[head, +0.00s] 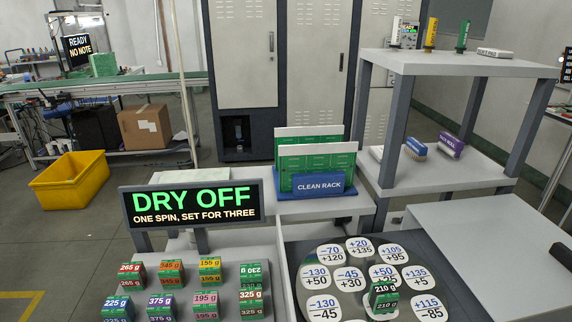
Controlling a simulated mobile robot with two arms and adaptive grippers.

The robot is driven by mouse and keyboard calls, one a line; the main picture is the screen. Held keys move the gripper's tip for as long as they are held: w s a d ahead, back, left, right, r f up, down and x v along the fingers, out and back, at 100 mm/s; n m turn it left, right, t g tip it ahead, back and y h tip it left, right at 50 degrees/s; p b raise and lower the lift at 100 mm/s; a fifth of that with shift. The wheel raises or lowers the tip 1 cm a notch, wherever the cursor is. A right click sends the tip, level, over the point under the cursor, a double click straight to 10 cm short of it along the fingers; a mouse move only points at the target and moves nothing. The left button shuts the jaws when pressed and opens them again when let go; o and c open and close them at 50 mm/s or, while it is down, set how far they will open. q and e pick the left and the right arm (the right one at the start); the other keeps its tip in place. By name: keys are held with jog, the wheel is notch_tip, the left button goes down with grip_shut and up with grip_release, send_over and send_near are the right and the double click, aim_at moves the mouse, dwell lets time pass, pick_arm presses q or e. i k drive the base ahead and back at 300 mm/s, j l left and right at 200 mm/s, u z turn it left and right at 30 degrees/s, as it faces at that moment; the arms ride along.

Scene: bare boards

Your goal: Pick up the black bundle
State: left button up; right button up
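A small green bundle with a black band marked 210 g (383,298) stands on a dark round plate (430,262) at the lower right. It sits among white discs printed with number pairs, partly covering some of them. It is the only bundle I see with a black band. Neither of my grippers shows in the head view, and nothing is holding the bundle.
A grey tray (235,270) at lower left holds several bundles with coloured bands. A DRY OFF sign (192,203) stands behind it. A blue CLEAN RACK (320,185) holds green boards. A dark object (562,256), cut off, lies on the right-hand grey surface (490,235).

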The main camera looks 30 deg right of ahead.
aim_at(384, 296)
jog(key=z, duration=1.55)
jog(key=k+j+u, duration=0.1)
jog(key=j, duration=0.15)
jog(key=j+u, duration=0.15)
jog(key=k+j, duration=0.05)
